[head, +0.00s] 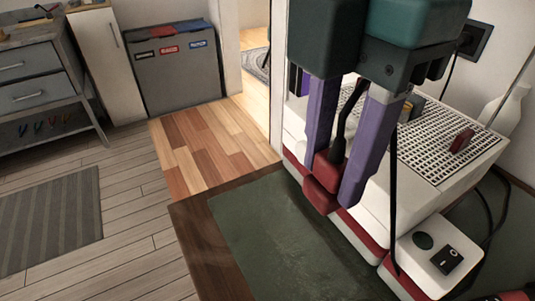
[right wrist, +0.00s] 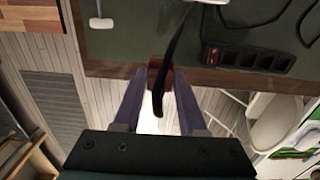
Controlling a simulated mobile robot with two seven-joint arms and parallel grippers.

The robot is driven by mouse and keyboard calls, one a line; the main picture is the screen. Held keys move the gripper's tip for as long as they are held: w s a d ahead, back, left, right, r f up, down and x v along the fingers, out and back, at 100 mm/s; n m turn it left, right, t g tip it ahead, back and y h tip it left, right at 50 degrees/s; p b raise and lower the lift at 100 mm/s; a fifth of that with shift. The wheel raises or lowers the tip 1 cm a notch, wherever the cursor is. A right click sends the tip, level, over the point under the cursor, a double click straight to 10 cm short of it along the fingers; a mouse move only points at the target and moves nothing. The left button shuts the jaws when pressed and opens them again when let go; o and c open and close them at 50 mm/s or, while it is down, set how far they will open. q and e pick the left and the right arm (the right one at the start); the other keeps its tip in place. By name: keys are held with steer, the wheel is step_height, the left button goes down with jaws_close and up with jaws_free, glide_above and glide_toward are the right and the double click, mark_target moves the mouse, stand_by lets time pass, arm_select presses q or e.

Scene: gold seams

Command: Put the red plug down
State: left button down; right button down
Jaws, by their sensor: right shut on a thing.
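My right gripper (head: 337,190) has purple fingers and is shut on the red plug (head: 322,181). A black cord runs up from the plug between the fingers. In the right wrist view the plug (right wrist: 154,74) is dark red between the fingertips, partly covered by its black cord (right wrist: 168,80). In the head view the plug is in front of the white and red housing; I cannot tell whether it touches anything. My left gripper is not in view.
A green mat (head: 265,235) on the wooden bench (head: 200,235) has bare room. A white housing with a grid top (head: 435,140) stands at right, with a white unit with a black switch (head: 443,258) in front. A black socket strip (right wrist: 248,58) shows in the wrist view.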

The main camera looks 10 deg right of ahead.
steer(key=f+b, duration=0.1)
steer(key=f, duration=0.5)
steer(key=f+b, duration=0.2)
steer(key=f, duration=0.4)
steer(key=f+b, duration=0.1)
steer(key=f, duration=0.5)
steer(key=shift+s+f+b, duration=0.2)
steer(key=shift+s+b, duration=0.1)
steer(key=shift+s, duration=0.1)
steer(key=shift+f, duration=0.15)
steer(key=shift+f, duration=0.65)
steer(key=shift+c, duration=2.3)
jaws_free()
steer(key=shift+r, duration=0.1)
